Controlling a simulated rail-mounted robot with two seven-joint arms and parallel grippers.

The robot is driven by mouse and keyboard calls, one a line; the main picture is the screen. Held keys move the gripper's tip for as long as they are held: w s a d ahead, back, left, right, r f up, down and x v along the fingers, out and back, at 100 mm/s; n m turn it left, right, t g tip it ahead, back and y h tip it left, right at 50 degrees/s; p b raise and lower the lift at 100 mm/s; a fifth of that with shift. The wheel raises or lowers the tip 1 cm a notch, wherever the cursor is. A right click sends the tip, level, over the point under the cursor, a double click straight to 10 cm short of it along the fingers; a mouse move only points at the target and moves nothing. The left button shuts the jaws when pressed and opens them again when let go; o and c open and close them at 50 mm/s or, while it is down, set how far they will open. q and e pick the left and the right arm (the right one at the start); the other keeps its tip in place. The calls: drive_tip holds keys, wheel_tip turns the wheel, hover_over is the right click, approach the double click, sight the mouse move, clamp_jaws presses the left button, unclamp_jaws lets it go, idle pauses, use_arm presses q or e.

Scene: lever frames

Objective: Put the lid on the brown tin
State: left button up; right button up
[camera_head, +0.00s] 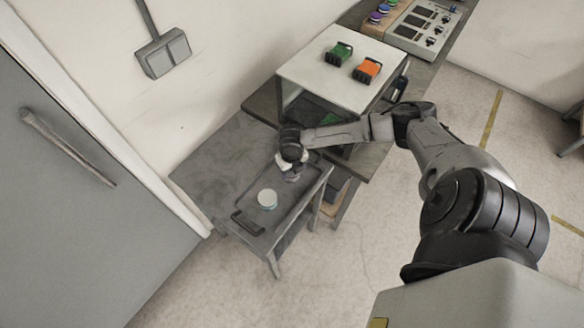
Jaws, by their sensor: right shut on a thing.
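My right gripper (290,174) is low over the far end of the grey tray (287,212). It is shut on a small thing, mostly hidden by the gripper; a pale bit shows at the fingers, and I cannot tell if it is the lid. A round pale-topped container (267,197) with a bluish-green lower edge stands on the tray, nearer the front and apart from the gripper. I cannot make out a brown tin for sure. My left gripper is not in view.
The tray, with a black handle (246,223), lies on a grey side table (205,178). A control panel (425,27) is farther back. A grey door (75,210) is at left.

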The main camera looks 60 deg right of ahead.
idle(0.3)
drive_tip(key=shift+f, duration=0.15)
idle(0.3)
drive_tip(key=o, duration=1)
drive_tip(key=shift+c, duration=0.2)
drive_tip(key=shift+p, duration=0.3)
